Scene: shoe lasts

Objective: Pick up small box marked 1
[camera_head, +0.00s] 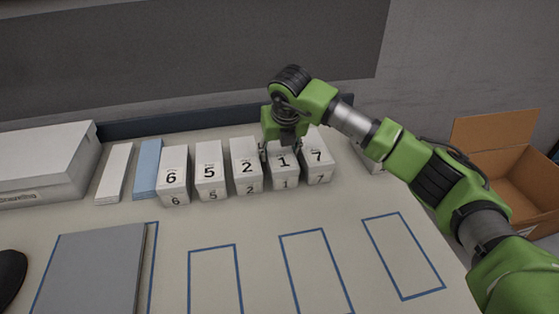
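The small white box marked 1 (284,169) stands in a row of numbered boxes on the table, between the box marked 2 (246,168) and the box marked 7 (319,163). My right gripper (281,148) is directly over the box marked 1, pointing down. Its dark fingers are at the box's upper part and partly hide it. I cannot tell whether the fingers touch the box or are shut on it. The box stands upright in the row. My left gripper is not in view.
The boxes marked 6 (174,177) and 5 (210,171) stand left in the row, beside blue (146,168) and white (114,172) slabs. A large white box (45,165) is far left. A cardboard box (500,165) is at right.

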